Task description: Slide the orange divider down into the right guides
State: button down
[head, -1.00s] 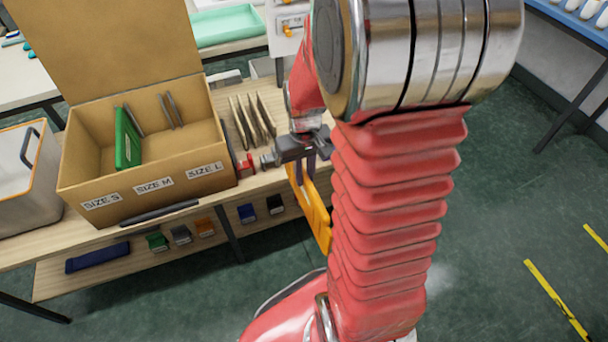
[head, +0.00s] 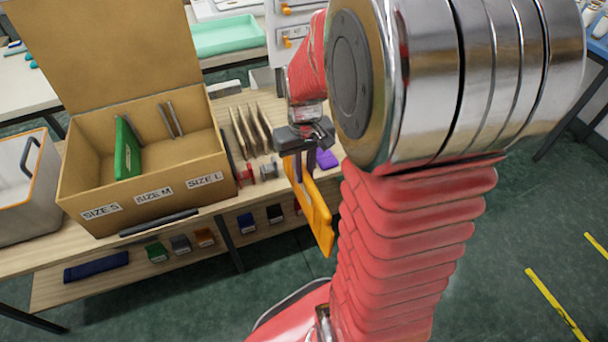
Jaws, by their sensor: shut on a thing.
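The orange divider (head: 314,212) hangs tilted below my gripper (head: 300,150), which is shut on its upper end. It is in front of the bench edge, to the right of the cardboard box (head: 190,205) and apart from it. The box stands open on the bench with labels SIZE S, SIZE M and SIZE L on its front wall. A green divider (head: 128,150) stands upright inside, between the left guides. The right guides (head: 171,119) show as two thin grey strips on the box's back wall, with an empty gap below them. Their front counterparts are hidden by the front wall.
Several upright cardboard pieces (head: 249,130) and small red items (head: 268,170) sit on the bench right of the box. A purple piece (head: 327,158) lies beside my gripper. A grey bin (head: 25,190) stands left. A dark bar (head: 158,222) lies along the front edge.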

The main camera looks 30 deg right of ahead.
jog(key=shift+r, duration=2.25)
jog(key=w+a+r+m, duration=0.3)
jog(key=w+r, duration=0.8)
jog(key=w, duration=0.5)
jog(key=w+a+n, duration=0.2)
jog(key=w+a, duration=0.7)
jog(key=a, duration=0.2)
jog(key=shift+a+f, duration=0.4)
jog(key=shift+w+a, duration=0.1)
